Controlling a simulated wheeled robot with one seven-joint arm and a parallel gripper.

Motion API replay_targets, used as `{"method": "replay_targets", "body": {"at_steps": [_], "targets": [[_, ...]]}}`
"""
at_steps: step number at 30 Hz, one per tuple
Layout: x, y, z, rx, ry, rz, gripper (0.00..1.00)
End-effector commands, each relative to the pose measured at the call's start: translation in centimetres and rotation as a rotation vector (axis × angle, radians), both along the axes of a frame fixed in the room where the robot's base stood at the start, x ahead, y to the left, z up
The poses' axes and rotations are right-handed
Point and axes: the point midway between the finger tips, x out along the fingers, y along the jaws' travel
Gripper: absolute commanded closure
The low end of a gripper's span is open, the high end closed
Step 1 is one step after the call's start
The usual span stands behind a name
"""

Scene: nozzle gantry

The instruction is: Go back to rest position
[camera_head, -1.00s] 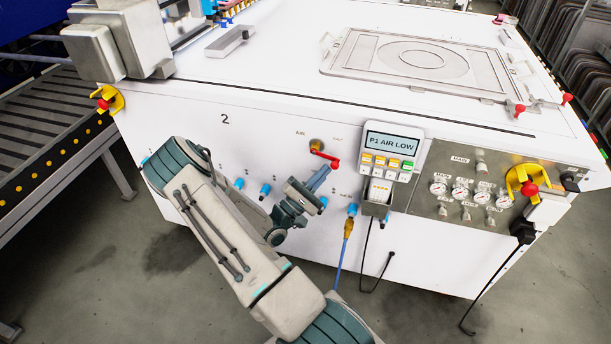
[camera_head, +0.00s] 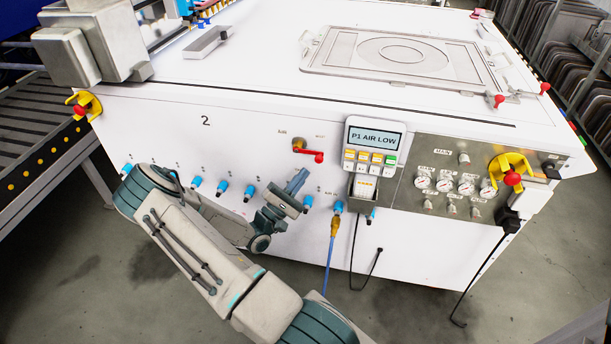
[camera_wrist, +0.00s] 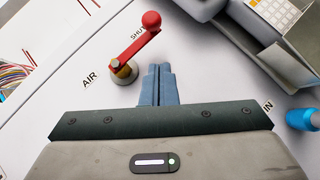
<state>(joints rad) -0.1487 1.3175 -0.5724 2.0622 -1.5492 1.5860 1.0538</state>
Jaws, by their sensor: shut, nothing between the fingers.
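My gripper (camera_head: 298,182) is shut and empty in front of the white machine's front panel, below a red-handled valve (camera_head: 308,153). In the wrist view, the gripper's closed blue fingers (camera_wrist: 158,85) point at the panel beside the valve's brass base, and the red handle (camera_wrist: 138,40) slants up to the right between the AIR and SHUT labels. The fingers look apart from the handle. My arm reaches in from the bottom of the head view, bent at the left.
A handheld unit (camera_head: 372,148) reading "P1 AIR LOW" sits in a holder right of the valve. Blue fittings (camera_head: 222,186) line the panel, and a blue hose (camera_head: 330,260) hangs from one. A gauge panel (camera_head: 455,190) is at right. A roller conveyor (camera_head: 40,140) stands left.

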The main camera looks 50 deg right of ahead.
Motion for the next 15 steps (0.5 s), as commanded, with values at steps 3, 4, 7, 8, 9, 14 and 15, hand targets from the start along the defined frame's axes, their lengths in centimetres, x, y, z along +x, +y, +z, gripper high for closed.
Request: {"method": "replay_targets", "body": {"at_steps": [3,4,7,8,9,14,15], "targets": [[0.0,2.4,-1.9,0.002,0.004,0.002,1.0],[0.1,3.0,-2.3,0.002,0.003,0.004,1.0],[0.1,5.0,-3.5,0.001,0.002,0.007,1.0],[0.1,5.5,-3.8,0.001,0.002,0.007,1.0],[0.1,6.0,-4.2,0.001,0.001,0.006,1.0],[0.1,7.7,-5.4,0.0,0.0,0.006,1.0],[0.1,7.9,-5.5,0.0,-0.001,0.005,1.0]]}}
